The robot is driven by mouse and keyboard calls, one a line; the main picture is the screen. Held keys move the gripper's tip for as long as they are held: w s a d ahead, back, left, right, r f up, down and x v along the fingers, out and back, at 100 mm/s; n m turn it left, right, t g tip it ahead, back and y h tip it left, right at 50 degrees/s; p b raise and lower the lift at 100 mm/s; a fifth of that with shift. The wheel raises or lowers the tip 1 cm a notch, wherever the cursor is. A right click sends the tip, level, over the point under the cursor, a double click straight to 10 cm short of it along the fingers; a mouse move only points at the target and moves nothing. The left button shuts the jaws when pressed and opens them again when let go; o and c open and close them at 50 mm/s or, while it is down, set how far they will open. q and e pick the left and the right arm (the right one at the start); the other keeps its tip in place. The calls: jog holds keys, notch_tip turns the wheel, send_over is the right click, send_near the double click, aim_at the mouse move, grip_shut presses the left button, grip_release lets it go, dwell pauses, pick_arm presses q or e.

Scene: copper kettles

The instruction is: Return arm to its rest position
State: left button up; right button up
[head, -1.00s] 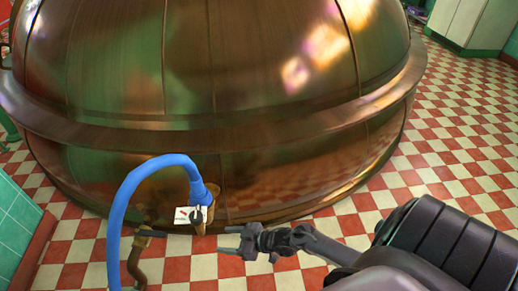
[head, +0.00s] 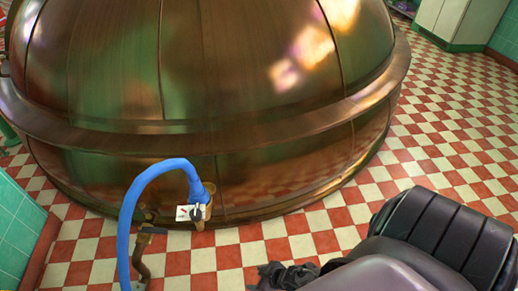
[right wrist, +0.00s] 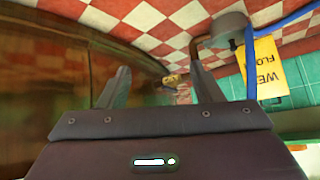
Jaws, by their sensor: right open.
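My right gripper (right wrist: 158,90) is open in the right wrist view, with its two fingers apart and nothing between them. In the head view my right arm comes in from the lower right, and part of the gripper (head: 285,274) shows low at the bottom edge; its fingertips are not clear there. It is apart from the copper kettle (head: 120,90) and from the blue hose (head: 128,215). The hose runs to a brass fitting with a white tag and a dark handle (head: 195,213). My left gripper is not in view.
The kettle's wide rim fills the upper left. Red and white checkered floor (head: 450,130) lies clear to the right. A green tiled wall (head: 20,222) stands at left. A yellow sign (right wrist: 268,68) and a pipe show in the right wrist view.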

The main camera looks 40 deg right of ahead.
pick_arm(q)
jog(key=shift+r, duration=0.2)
pick_arm(e)
jog(key=shift+s+f, duration=0.2)
jog(key=shift+s, duration=0.3)
jog(key=s+a+f+m+g+h+p, duration=0.1)
jog(key=s+g+h+p, duration=0.2)
jog(key=s, duration=1.8)
jog(key=g+p, duration=0.3)
jog(key=p, duration=0.2)
jog(key=shift+s+a+f, duration=0.25)
jog(key=shift+s, duration=0.15)
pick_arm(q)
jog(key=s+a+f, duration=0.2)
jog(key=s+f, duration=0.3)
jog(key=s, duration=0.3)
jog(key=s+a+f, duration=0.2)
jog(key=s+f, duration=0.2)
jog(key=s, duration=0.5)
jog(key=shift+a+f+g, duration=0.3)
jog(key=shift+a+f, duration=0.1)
pick_arm(e)
jog(key=shift+s+f, duration=0.1)
jog(key=shift+s, duration=0.05)
jog(key=shift+c, duration=0.3)
